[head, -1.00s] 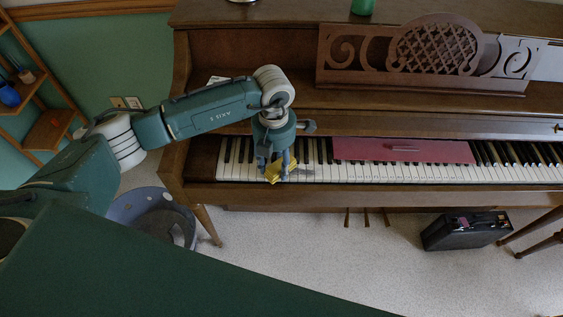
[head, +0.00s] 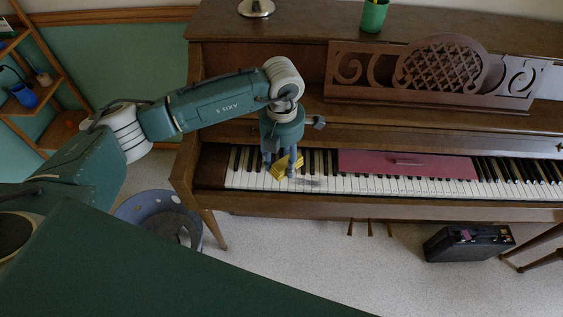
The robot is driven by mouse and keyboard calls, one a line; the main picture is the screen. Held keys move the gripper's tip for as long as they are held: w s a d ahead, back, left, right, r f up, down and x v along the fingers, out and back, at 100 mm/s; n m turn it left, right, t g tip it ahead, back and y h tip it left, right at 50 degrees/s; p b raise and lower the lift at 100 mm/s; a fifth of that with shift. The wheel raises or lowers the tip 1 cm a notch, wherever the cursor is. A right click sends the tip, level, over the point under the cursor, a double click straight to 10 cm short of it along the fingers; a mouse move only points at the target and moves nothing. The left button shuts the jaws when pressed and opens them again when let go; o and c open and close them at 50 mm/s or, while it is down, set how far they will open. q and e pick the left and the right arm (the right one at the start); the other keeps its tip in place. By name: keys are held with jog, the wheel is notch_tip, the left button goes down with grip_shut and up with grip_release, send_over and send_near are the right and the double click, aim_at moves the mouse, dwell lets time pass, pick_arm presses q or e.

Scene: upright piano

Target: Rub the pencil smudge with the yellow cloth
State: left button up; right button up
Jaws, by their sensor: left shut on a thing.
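The yellow cloth (head: 284,168) is bunched in my left gripper (head: 280,166), which is shut on it and points down at the left part of the keyboard (head: 352,184). A grey pencil smudge (head: 309,184) shows on the white keys, just right of the cloth and nearer the front edge. The cloth does not cover the visible part of the smudge. I cannot tell whether the cloth touches the keys. My right gripper is not in view.
A red strip (head: 360,163) with a small slim object lies along the back of the keys, to the right. The carved music stand (head: 438,72) rises behind. A green cup (head: 374,16) stands on top. A bin (head: 137,212) and black case (head: 468,243) are on the floor.

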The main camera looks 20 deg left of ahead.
pick_arm(q)
jog(key=shift+r+p, duration=0.7)
jog(key=shift+r, duration=0.8)
